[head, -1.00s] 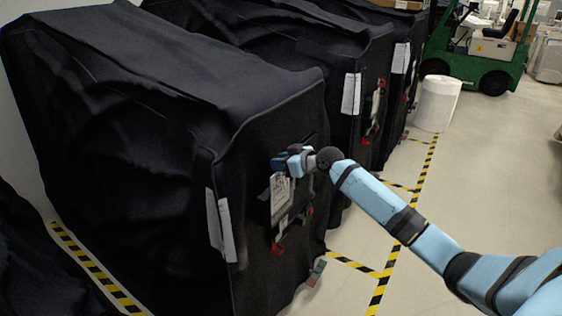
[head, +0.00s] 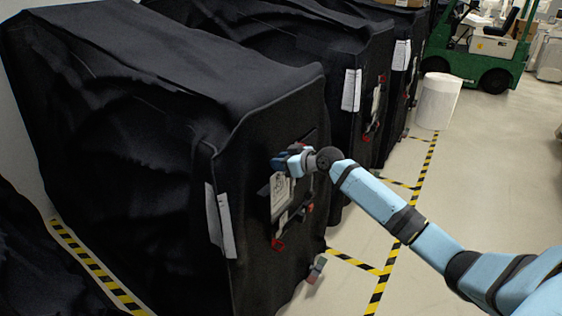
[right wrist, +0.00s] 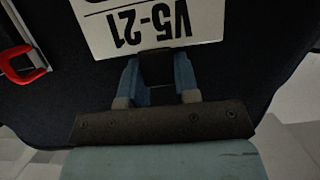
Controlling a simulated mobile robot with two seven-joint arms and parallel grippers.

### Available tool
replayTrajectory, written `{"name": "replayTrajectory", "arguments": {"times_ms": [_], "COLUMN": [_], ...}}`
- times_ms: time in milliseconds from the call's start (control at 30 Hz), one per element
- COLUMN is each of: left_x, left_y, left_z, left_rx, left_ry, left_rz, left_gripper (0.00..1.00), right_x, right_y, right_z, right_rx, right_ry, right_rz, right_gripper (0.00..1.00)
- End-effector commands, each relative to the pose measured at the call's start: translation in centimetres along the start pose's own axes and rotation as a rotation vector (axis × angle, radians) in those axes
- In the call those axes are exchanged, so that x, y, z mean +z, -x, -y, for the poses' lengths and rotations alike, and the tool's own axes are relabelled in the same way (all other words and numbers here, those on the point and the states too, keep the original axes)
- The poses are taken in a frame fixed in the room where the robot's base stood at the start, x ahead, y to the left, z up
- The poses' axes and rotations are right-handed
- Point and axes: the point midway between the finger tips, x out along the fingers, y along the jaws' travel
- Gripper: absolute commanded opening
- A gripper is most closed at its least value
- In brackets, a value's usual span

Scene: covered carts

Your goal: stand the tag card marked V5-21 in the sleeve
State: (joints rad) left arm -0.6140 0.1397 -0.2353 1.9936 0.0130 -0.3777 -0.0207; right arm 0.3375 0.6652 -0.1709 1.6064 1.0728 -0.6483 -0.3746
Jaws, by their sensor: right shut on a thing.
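The white tag card (head: 281,192) hangs below my right gripper (head: 281,163), in front of the end face of the nearest black-covered cart (head: 255,150). In the right wrist view the card (right wrist: 150,30) reads V5-21, upside down in the picture, and its edge is between the fingers of the right gripper (right wrist: 157,65). The gripper is shut on the card. The sleeve cannot be made out clearly; dark and grey parts show around and behind the card. Whether the card touches them I cannot tell. My left gripper is out of view.
A red-handled fitting (head: 279,244) hangs below the card; a red handle also shows in the right wrist view (right wrist: 25,75). White sheets (head: 219,222) hang at the cart's corner. More covered carts (head: 345,50) stand behind. The floor to the right is open beyond the striped tape (head: 384,272).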

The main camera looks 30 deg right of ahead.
Motion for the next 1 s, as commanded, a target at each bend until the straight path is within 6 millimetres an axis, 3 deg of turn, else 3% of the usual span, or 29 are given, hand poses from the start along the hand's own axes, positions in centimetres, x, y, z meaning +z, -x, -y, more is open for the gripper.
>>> {"name": "replayTrajectory", "arguments": {"times_ms": [433,467,567,867,1000], "left_x": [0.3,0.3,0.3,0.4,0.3], "left_y": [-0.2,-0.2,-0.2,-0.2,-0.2], "left_z": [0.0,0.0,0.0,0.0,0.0], "left_rx": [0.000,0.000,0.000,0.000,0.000], "left_ry": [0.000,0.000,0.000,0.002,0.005], "left_rz": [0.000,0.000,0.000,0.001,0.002], "left_gripper": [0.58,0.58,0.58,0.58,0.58], "right_x": [0.6,0.6,0.5,0.6,0.6], "right_y": [-0.2,-0.2,-0.2,-0.2,1.0], "right_z": [0.0,0.0,0.0,0.0,-0.1], "right_rx": [0.000,0.000,0.000,0.000,0.001], "right_ry": [0.000,0.000,0.000,0.000,0.002], "right_rz": [0.000,0.000,0.000,0.000,0.000], "right_gripper": [0.00,0.36,0.59,0.59,0.59]}}
